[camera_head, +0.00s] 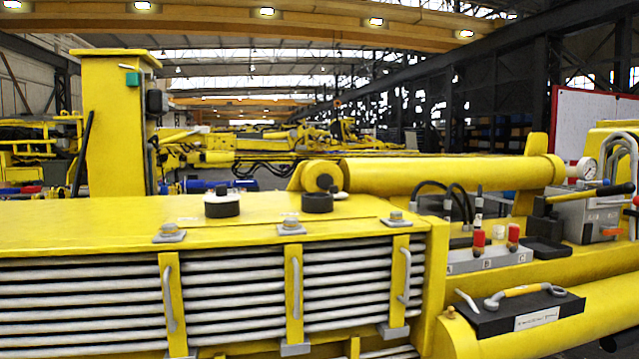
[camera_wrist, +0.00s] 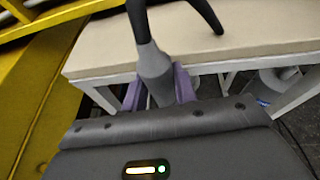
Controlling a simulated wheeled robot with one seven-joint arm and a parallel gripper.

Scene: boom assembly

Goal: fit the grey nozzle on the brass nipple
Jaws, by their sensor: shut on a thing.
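The grey nozzle (camera_wrist: 154,68) is in the wrist view, with a dark hose (camera_wrist: 139,20) running up from its narrow end. My gripper (camera_wrist: 158,88) has its purple fingers shut on the nozzle's wider part, one finger on each side. The nozzle points up and slightly left in that picture. My gripper and the nozzle do not show in the head view.
A pale bench top (camera_wrist: 255,35) lies beyond the nozzle in the wrist view, with a yellow beam (camera_wrist: 45,85) at left. The head view shows a yellow machine (camera_head: 90,225), a block (camera_head: 490,258) with red-capped fittings, a black box (camera_head: 525,312) and a pressure gauge (camera_head: 587,168).

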